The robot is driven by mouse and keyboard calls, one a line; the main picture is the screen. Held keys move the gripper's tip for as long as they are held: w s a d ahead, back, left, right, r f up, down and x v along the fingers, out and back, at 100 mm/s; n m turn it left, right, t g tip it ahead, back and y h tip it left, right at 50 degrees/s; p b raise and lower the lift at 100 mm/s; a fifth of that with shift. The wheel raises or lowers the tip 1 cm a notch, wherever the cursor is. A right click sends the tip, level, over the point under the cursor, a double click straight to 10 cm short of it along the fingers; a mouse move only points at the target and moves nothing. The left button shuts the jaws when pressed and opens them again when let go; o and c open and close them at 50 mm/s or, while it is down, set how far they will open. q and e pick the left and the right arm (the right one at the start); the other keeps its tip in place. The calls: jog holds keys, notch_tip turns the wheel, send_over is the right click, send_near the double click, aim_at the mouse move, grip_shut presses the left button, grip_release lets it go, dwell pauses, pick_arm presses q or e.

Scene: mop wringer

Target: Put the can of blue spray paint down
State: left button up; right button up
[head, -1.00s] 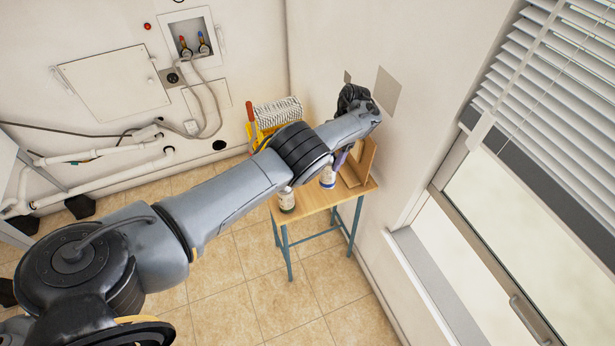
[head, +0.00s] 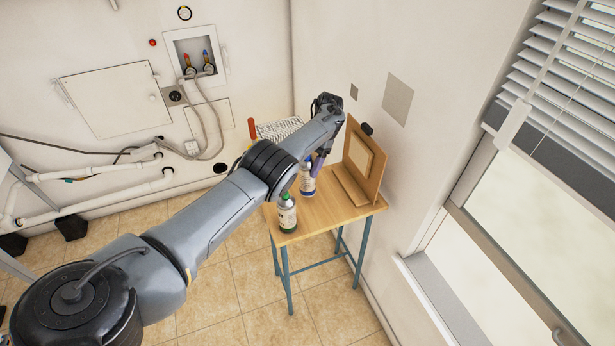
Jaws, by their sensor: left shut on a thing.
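The can of blue spray paint (head: 307,184), white-labelled with blue ends, is upright at the left part of the small wooden table (head: 325,208). My left gripper (head: 317,165) reaches down to it from above and is shut on it, partly hidden by my own arm. I cannot tell whether the can's base touches the tabletop. A can with a green cap (head: 287,213) stands in front and to the left of the blue one, near the table's front left corner. My right gripper is not in view.
A wooden board on a stand (head: 364,163) takes up the table's right side. Bare tabletop lies between it and the cans. The wall is close on the right.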

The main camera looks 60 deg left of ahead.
aim_at(302, 188)
pick_arm(q)
notch_tip(302, 188, down, 4)
jog(key=shift+b, duration=1.2)
jog(key=shift+r, duration=0.1)
jog(key=o, duration=1.2)
